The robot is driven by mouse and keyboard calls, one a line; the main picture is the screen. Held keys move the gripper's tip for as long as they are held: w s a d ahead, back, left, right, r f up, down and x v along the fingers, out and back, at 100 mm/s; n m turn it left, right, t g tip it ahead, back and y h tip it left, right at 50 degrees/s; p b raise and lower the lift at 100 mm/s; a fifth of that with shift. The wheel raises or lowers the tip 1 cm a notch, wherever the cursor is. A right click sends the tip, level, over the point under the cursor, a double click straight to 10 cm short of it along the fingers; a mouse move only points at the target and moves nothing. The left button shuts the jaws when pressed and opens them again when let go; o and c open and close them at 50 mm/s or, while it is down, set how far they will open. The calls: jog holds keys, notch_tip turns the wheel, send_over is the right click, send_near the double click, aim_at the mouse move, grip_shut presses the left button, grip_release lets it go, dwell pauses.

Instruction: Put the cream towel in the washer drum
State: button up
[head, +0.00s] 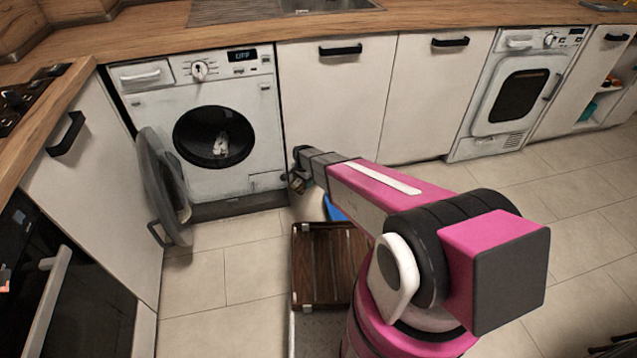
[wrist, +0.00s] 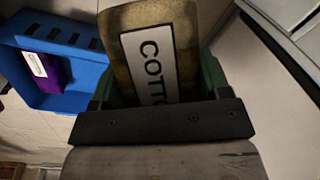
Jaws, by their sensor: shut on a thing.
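The washer (head: 205,120) stands at the left with its round door (head: 160,185) swung open to the left. The drum (head: 190,125) is dark inside, with a small whitish thing (head: 221,145) in its opening that I cannot identify. My gripper (head: 298,182) is low, right of the washer and apart from the drum. In the wrist view my gripper (wrist: 158,75) is shut on a tan-cream piece, which I take as the cream towel (wrist: 112,42). It bears a white label with the letters "COTTO". Its lower end is hidden behind the gripper body.
A blue basket (wrist: 50,90) with a purple thing (wrist: 47,75) in it is near the gripper; a blue edge (head: 335,209) shows behind my arm. A second machine (head: 515,95) at the right is closed. Floor before the washer is clear.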

jog(key=s+a+r+n+t+y, duration=0.1)
jog(key=s+a+r+n+t, duration=0.3)
jog(key=a, duration=0.6)
jog(key=s+a+r+n, duration=0.3)
jog(key=s+a+r, duration=0.3)
jog(key=a, duration=0.3)
jog(key=s+a+r+n+t+y, duration=0.1)
jog(key=s+a+r+n+t, duration=0.3)
jog(key=a, duration=0.6)
jog(key=w+a+g, duration=0.1)
jog(key=w, duration=1.5)
jog(key=w+a+f+m+g, duration=0.1)
jog(key=w+a, duration=0.1)
jog(key=w, duration=1.5)
jog(key=shift+a, duration=0.3)
